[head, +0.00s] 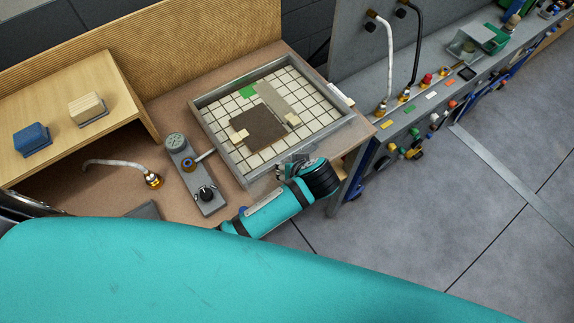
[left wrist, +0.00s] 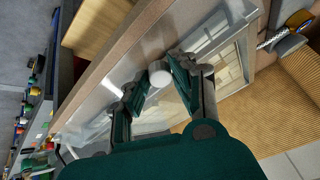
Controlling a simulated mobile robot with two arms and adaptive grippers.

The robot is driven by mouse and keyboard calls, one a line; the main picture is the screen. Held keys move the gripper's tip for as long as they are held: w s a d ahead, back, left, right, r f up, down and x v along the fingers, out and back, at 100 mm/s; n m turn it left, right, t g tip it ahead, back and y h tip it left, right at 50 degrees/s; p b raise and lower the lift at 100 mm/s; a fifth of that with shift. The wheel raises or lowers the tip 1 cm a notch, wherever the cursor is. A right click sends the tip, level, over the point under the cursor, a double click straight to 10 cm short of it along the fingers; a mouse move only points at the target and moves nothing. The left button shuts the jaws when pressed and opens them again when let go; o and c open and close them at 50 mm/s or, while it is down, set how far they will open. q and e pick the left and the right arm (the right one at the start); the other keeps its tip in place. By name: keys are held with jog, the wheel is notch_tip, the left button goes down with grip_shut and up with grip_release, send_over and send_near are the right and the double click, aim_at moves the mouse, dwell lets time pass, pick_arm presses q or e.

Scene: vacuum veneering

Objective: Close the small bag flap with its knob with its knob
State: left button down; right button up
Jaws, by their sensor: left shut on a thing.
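The small bag (head: 349,123) is a grey-rimmed frame over a pale gridded bed on the bench. A brown sheet (head: 258,139) and a strip (head: 275,98) lie inside it. My left gripper (head: 298,160) is at the bag's near right edge, partly hidden by its own wrist. In the left wrist view a round white knob (left wrist: 159,76) sits between its two dark green fingers, and they are shut on it. The flap itself is hard to make out; a pale, see-through panel edge (left wrist: 212,30) shows beyond the fingers. My right gripper is out of view.
A wooden shelf (head: 75,80) holds blue and tan blocks. A second bench with hoses stands right.

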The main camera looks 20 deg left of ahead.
pick_arm(q)
jog(key=shift+s+d+f+t+y+b, duration=0.15)
jog(key=shift+d+f+t+y+b, duration=0.05)
jog(key=shift+f+t+y+b, duration=0.8)
jog(key=shift+y+b, duration=0.2)
jog(key=shift+b, duration=0.4)
jog(key=shift+f+t+y+b, duration=0.2)
jog(key=shift+t+y+b, duration=0.35)
jog(key=shift+b, duration=0.4)
jog(key=shift+y+b, duration=0.25)
jog(key=shift+b, duration=0.05)
jog(key=c, duration=1.1)
grip_release()
